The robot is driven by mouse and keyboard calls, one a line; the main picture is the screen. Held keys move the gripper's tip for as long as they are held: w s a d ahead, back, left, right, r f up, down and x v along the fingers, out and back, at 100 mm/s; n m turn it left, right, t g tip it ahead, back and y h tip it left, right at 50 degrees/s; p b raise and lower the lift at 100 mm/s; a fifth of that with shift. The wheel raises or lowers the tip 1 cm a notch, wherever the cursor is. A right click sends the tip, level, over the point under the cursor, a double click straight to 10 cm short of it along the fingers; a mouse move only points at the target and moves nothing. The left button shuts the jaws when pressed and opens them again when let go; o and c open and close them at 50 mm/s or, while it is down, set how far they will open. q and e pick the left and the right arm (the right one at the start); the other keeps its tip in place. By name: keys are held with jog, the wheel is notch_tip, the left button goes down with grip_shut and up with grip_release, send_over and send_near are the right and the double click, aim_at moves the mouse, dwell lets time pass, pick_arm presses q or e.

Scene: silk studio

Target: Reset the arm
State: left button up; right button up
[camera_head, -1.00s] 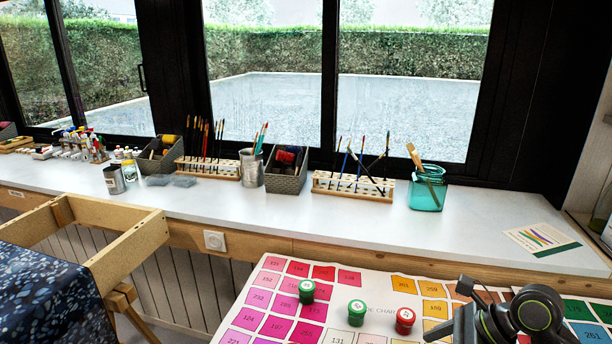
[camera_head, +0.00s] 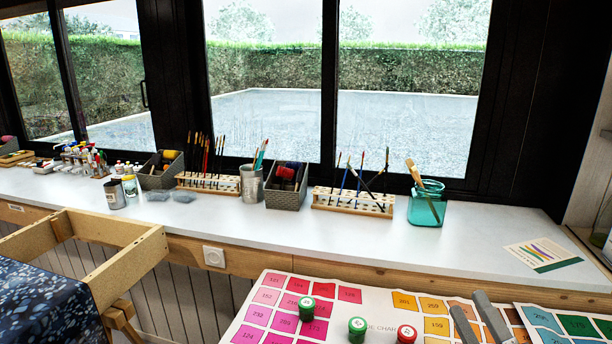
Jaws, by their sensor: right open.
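My right gripper (camera_head: 469,302) shows at the bottom right as two grey fingers, parallel with a gap between them. It is open, with nothing visible between the fingers. It is over the colour chart (camera_head: 380,296), to the right of the small jars. The rest of my right arm is out of the frame. My left gripper is not in view.
Two green-lidded jars (camera_head: 307,309) (camera_head: 357,329) and a red-lidded jar (camera_head: 406,334) stand on the chart. Behind, the white sill holds brush racks (camera_head: 353,202), dark baskets (camera_head: 287,187) and a teal glass jar (camera_head: 427,205). A wooden frame (camera_head: 125,255) stands at left.

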jog(key=s+d+f+m+g+h, duration=0.45)
jog(key=f+m+h, duration=0.3)
jog(key=m, duration=0.25)
jog(key=s+d+f+m+g+h, duration=0.3)
jog(key=d+f+m+g+h, duration=0.25)
jog(key=f+m, duration=0.35)
jog(key=s+a+f+m+g+y, duration=0.25)
jog(key=s+f+g, duration=0.25)
jog(key=s+f, duration=0.25)
jog(key=s+a+f+m+g+y, duration=0.2)
jog(key=s+a+f+g, duration=0.15)
jog(key=s+f, duration=0.35)
notch_tip(320, 180, down, 23)
jog(key=s+d+g+p, duration=0.1)
jog(key=s+d+g, duration=0.1)
jog(key=s+a+f+g, duration=0.1)
jog(key=s+f, duration=1.3)
jog(key=shift+s+p, duration=0.3)
jog(key=shift+p, duration=0.05)
